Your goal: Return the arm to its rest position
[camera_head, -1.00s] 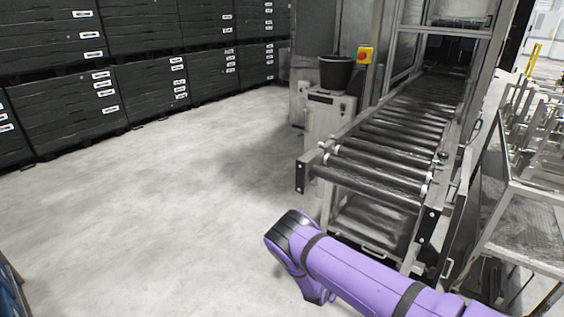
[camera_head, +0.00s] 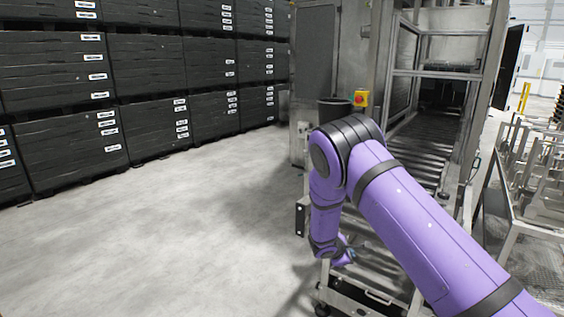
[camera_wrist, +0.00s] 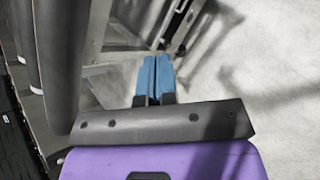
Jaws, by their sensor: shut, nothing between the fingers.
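My purple arm reaches in from the lower right in the head view, bent at the elbow, with its forearm hanging down in front of the roller conveyor (camera_head: 424,150). My gripper (camera_wrist: 155,66) shows in the wrist view with its two blue fingers shut together and nothing between them. The fingers point toward the floor and a metal frame leg. In the head view the gripper end is small and partly hidden below the forearm. Rollers (camera_wrist: 57,50) stand close at the left of the fingers in the wrist view.
Stacked black crates (camera_head: 150,85) line the back left. A metal rack (camera_head: 530,180) is at the right. The grey floor (camera_head: 150,240) at the left is clear.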

